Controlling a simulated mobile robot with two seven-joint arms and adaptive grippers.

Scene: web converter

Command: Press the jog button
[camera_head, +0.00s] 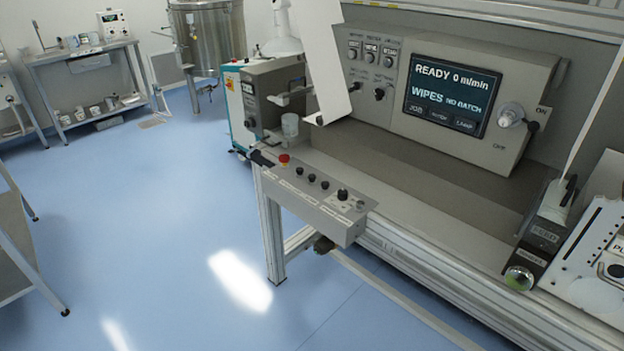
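A grey machine stands on the right with a small sloped control box (318,205) jutting out at its front left. The box carries a red mushroom button (284,160), several small black buttons (311,178) and a larger black knob (342,194). Its labels are too small to read, so I cannot tell which is the jog button. A dark screen (451,95) on the upper panel reads "READY 0 m/min" and "WIPES NO BATCH". More buttons and knobs (371,54) sit left of the screen, and a rotary switch (510,115) is on its right. Neither of my grippers shows.
A white web (325,60) hangs in front of the upper panel. A round green-lit part (518,278) sits at the machine's front right. A bench (90,55) and a steel tank (208,40) stand at the back. The blue floor (150,220) left of the machine is clear.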

